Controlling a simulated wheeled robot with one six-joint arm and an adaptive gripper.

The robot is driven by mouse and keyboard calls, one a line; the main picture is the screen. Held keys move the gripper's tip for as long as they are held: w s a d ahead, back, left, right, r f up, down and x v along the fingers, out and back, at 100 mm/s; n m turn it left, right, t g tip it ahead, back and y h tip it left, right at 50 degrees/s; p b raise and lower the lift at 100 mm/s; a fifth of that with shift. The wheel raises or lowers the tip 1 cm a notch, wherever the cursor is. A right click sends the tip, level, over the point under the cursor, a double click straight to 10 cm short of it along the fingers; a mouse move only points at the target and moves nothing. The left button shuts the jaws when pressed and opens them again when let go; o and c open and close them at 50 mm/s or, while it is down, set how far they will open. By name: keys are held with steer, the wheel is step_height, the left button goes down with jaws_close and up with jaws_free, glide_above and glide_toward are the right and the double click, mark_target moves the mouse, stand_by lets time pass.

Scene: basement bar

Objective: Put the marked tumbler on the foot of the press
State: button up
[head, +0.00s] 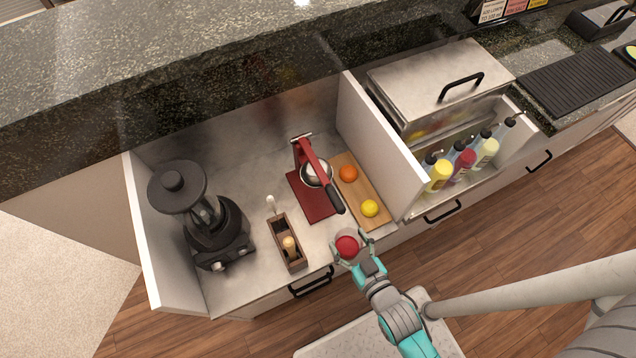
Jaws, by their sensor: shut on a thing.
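The press (310,155) is a red lever juicer with a metal bowl and a dark handle, standing in the middle of the counter bay. Its foot (311,200) is a flat red plate; the visible part is bare, and the bowl and lever cover some of it. My gripper (349,241) is shut on a round red-topped thing (346,247), seen from above, which I take as the marked tumbler. Its side and any other mark are hidden or too small to tell. The gripper is at the counter's front edge, in front and right of the foot, apart from it.
A wooden board (376,214) with an orange (348,173) and a lemon (370,208) lies right of the press. A wooden caddy (293,262) and black blender (221,240) stand left. A white partition (376,140) rises at right; bottles (440,175) stand beyond it.

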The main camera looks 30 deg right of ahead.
mark_target(343, 230)
steer(key=w, duration=1.9)
steer(key=shift+f, duration=0.25)
steer(key=shift+f, duration=0.1)
steer(key=o, duration=1.6)
steer(key=shift+s, duration=0.1)
steer(key=shift+s, duration=0.15)
steer(key=f+v, duration=0.1)
steer(key=v, duration=0.3)
steer(key=f+v, duration=0.1)
steer(key=v, duration=0.4)
steer(key=s+f+v, duration=0.1)
steer(key=v, duration=0.4)
steer(key=shift+s, duration=0.1)
steer(key=shift+s, duration=0.1)
